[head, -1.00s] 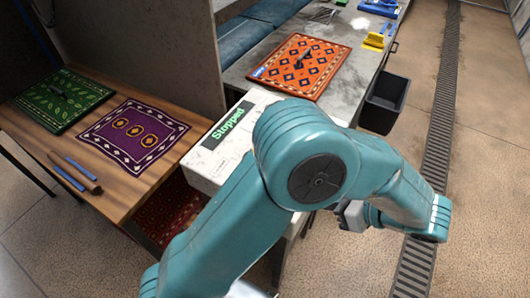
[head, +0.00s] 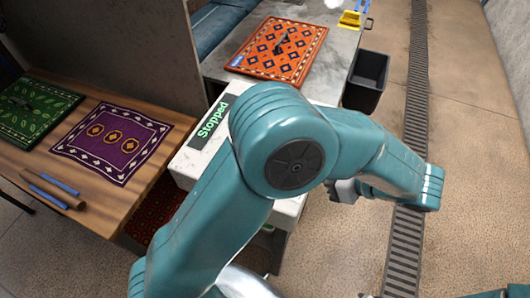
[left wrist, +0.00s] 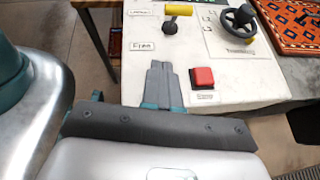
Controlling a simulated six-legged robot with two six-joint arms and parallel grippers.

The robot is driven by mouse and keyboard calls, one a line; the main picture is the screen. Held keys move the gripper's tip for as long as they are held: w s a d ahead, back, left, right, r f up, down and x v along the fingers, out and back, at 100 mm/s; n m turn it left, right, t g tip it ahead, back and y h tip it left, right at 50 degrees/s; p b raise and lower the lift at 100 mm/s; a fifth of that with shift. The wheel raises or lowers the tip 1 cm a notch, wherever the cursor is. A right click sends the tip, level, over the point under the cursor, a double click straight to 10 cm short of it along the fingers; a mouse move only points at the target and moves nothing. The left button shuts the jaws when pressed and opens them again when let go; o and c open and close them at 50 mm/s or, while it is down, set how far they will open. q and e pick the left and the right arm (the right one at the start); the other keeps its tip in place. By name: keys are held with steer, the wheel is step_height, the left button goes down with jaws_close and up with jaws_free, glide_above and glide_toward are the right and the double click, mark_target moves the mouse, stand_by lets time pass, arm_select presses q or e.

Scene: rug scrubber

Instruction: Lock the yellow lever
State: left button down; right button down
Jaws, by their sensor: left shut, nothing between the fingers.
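The yellow lever (left wrist: 179,10) shows at the top of the left wrist view, on the white control panel (left wrist: 135,68). In the head view my left arm covers most of the panel, so the lever and the fingertips are hidden there. My right gripper is not in view.
A red button (left wrist: 202,77) sits right of my fingertips, and a black handwheel (left wrist: 238,18) stands farther back. The panel's display (head: 210,122) reads "Stopped". An orange rug (head: 280,52) lies on the grey table behind; a purple rug (head: 112,143) lies left. A black bin (head: 366,80) stands right.

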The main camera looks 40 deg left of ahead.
arm_select(q)
steer(key=p+x, duration=0.1)
steer(key=x, duration=0.8)
steer(key=shift+a, duration=0.1)
steer(key=a, duration=0.1)
steer(key=a+p, duration=0.1)
steer(key=a, duration=0.1)
steer(key=shift+s+a+r, duration=0.15)
steer(key=shift+a+r, duration=0.05)
steer(key=shift+a, duration=0.1)
steer(key=shift+a+r, duration=0.1)
steer(key=shift+a, duration=0.35)
steer(key=shift+a+r, duration=0.1)
